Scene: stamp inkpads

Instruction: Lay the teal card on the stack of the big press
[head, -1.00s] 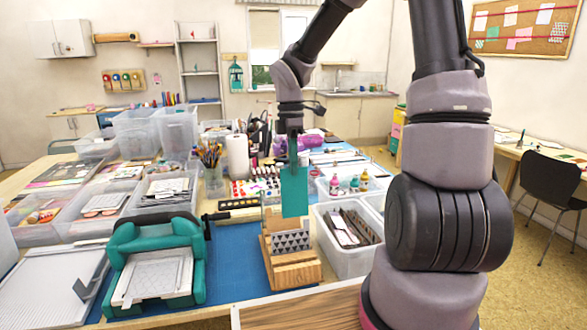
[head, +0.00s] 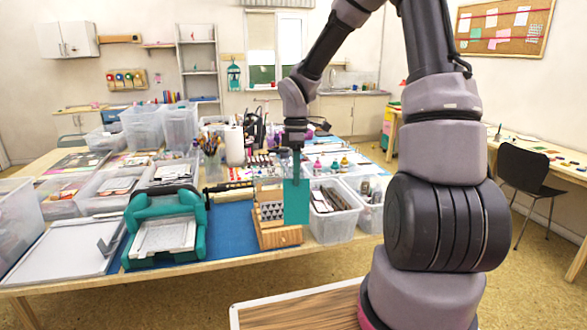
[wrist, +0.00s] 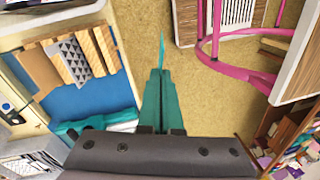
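The teal card (head: 297,203) hangs upright from my gripper (head: 296,165), which is shut on its upper end. In the wrist view the card (wrist: 162,52) shows nearly edge-on, beyond the tips of my gripper (wrist: 161,78). The big press (head: 136,238) is a teal machine on the blue mat, left of my gripper in the head view. A pale stack (head: 165,236) lies on its bed. In the wrist view part of the teal press (wrist: 100,124) shows at lower left, partly cut off by my gripper body. The card is clear of the press.
A wooden rack (head: 279,238) with patterned cards stands just left of the card. A clear bin (head: 340,226) is to its right. A white paper trimmer (head: 55,248) lies left of the press. Bare floor (wrist: 200,90) shows below the card in the wrist view.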

